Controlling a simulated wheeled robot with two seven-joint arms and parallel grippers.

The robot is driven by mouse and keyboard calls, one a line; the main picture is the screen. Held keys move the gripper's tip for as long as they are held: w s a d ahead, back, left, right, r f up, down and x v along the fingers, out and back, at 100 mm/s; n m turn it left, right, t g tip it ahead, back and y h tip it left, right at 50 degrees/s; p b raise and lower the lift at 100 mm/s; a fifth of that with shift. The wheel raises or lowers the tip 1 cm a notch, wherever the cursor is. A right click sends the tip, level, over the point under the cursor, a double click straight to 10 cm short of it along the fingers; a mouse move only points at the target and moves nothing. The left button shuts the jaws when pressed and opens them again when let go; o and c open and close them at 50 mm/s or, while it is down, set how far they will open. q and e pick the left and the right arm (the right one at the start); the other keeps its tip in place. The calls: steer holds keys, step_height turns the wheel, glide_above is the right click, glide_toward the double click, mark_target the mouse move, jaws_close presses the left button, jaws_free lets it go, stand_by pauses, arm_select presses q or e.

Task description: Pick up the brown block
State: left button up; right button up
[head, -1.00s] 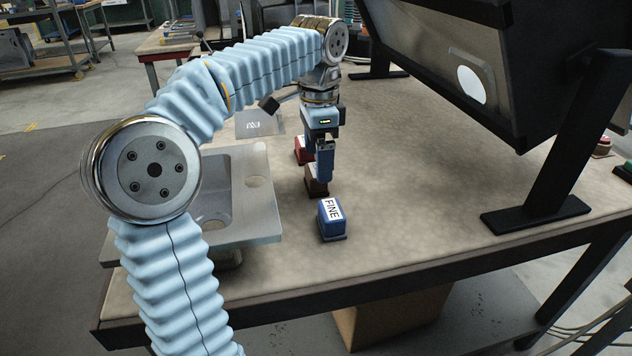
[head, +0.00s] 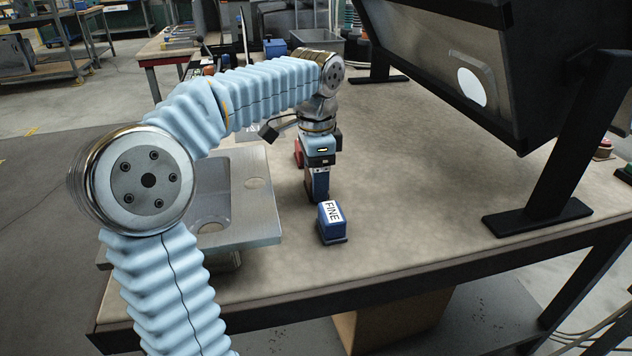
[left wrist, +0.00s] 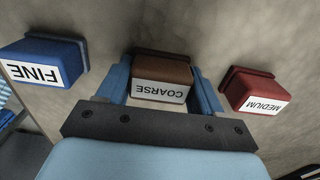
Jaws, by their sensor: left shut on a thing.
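The brown block (left wrist: 162,70), labelled COARSE, sits between the two blue fingers of my left gripper (left wrist: 160,88) in the left wrist view. In the head view my left gripper (head: 318,190) points down at the table, shut on the block. The block is mostly hidden there behind the fingers. I cannot tell whether it is clear of the table top. My right gripper is in neither view.
A blue block (head: 331,222) labelled FINE stands just in front of the gripper. A red block (left wrist: 252,90) labelled MEDIUM stands on its other side. A metal sink (head: 262,205) lies to the left. A black-framed rack (head: 540,215) stands at right.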

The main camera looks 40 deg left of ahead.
arm_select(q)
step_height(320, 180, up, 10)
steer(key=shift+r+p, duration=0.1)
steer(key=shift+p, duration=1.05)
